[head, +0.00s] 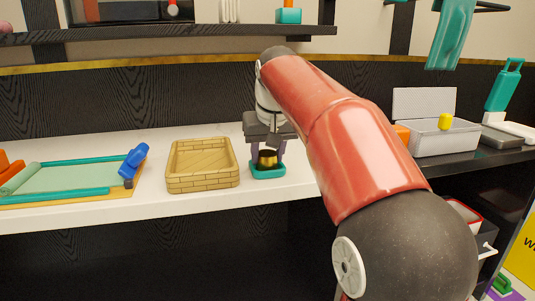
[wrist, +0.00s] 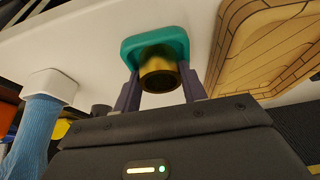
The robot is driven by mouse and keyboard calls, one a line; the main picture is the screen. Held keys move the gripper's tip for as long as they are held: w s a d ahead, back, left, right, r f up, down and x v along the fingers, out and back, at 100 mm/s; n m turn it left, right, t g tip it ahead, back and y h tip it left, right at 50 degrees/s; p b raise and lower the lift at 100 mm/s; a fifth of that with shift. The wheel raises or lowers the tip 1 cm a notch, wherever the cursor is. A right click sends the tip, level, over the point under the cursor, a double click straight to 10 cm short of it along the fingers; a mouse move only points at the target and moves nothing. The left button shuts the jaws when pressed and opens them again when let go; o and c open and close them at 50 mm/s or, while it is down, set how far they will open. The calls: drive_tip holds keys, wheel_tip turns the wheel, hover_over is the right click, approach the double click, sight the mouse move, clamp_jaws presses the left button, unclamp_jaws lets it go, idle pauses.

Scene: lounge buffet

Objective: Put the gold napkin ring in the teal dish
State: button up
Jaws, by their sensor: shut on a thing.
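The gold napkin ring (head: 267,158) is between the two fingers of my gripper (head: 268,155) in the head view. The wrist view shows the ring (wrist: 160,80) with my gripper's fingers (wrist: 160,92) on either side of it. The teal dish (head: 267,173) sits on the white counter directly below the ring. In the wrist view the dish (wrist: 133,46) shows just behind the ring, which overlaps it. I cannot tell whether the ring touches the dish floor.
A wooden basket (head: 203,184) stands just left of the dish. Farther left is a green tray (head: 75,176) with a blue object (head: 134,160). A grey box (head: 440,139) stands to the right. A dark shelf (head: 200,31) runs above the counter.

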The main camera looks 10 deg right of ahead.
drive_tip(key=shift+f, duration=0.55)
drive_tip(key=o, duration=0.9)
drive_tip(key=shift+f, duration=0.1)
drive_tip(key=shift+r, duration=0.45)
drive_tip(key=shift+o, duration=0.2)
drive_tip(key=p+v, duration=0.3)
drive_tip(key=v, duration=0.9)
drive_tip(key=shift+r, duration=0.35)
drive_tip(key=shift+w, duration=0.1)
drive_tip(key=s+f+t, duration=0.1)
drive_tip(key=s+f, duration=2.2)
drive_tip(key=f, duration=0.3)
drive_tip(key=shift+s+f, duration=0.2)
drive_tip(key=shift+s, duration=0.15)
